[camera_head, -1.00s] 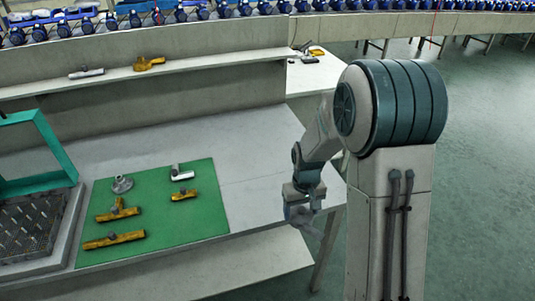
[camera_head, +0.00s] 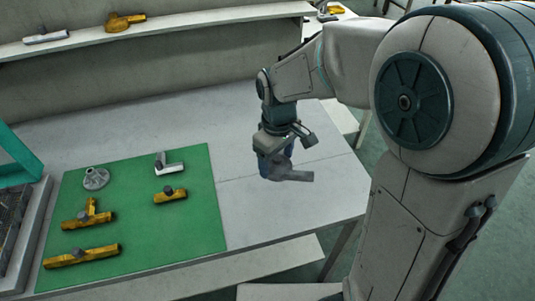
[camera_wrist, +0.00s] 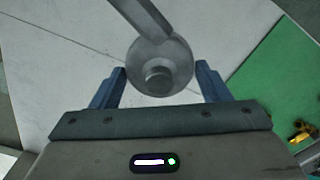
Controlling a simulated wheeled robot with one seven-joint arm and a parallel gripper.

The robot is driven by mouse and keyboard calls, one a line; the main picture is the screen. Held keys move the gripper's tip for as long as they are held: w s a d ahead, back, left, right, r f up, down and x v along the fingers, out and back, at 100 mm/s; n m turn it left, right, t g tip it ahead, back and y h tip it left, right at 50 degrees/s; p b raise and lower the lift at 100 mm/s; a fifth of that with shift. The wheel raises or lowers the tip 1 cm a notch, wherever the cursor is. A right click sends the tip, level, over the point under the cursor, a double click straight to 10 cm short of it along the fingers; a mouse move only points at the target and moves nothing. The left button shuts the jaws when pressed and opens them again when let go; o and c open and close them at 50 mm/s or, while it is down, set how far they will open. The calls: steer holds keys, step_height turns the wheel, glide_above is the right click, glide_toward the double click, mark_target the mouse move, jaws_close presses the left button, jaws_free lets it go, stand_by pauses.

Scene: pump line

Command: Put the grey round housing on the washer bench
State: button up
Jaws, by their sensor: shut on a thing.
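My gripper (camera_head: 276,158) is shut on the grey round housing (camera_head: 292,175) and holds it over the bare right part of a pale grey bench (camera_head: 250,110). I cannot tell its exact height over the top. In the wrist view the housing (camera_wrist: 160,53) sits between the blue fingers, its round body with a short stub facing the camera and a straight pipe pointing up-left. The bench top (camera_wrist: 60,60) lies behind it. I see no label showing whether this is the washer bench.
A green mat (camera_head: 205,225) left of my gripper bears several yellow fittings, a silver fitting (camera_head: 170,167) and a grey flanged part (camera_head: 96,178). A teal frame (camera_head: 18,165) stands at the far left. A shelf (camera_head: 200,25) with two fittings runs behind. The bench's right part is clear.

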steer(key=w+a+f, duration=0.1)
steer(key=w, duration=0.1)
steer(key=w+a+f, duration=0.1)
steer(key=w+f, duration=0.1)
steer(key=w+a+f, duration=0.1)
steer(key=w+f, duration=0.1)
steer(key=w, duration=0.1)
steer(key=shift+a, duration=0.35)
steer(key=shift+w+f+p, duration=0.1)
steer(key=shift+f+p, duration=0.2)
steer(key=shift+f, duration=1.65)
steer(key=shift+f, duration=0.1)
steer(key=shift+f, duration=0.15)
steer(key=o, duration=1.3)
step_height(320, 180, up, 13)
steer(key=shift+f, duration=0.2)
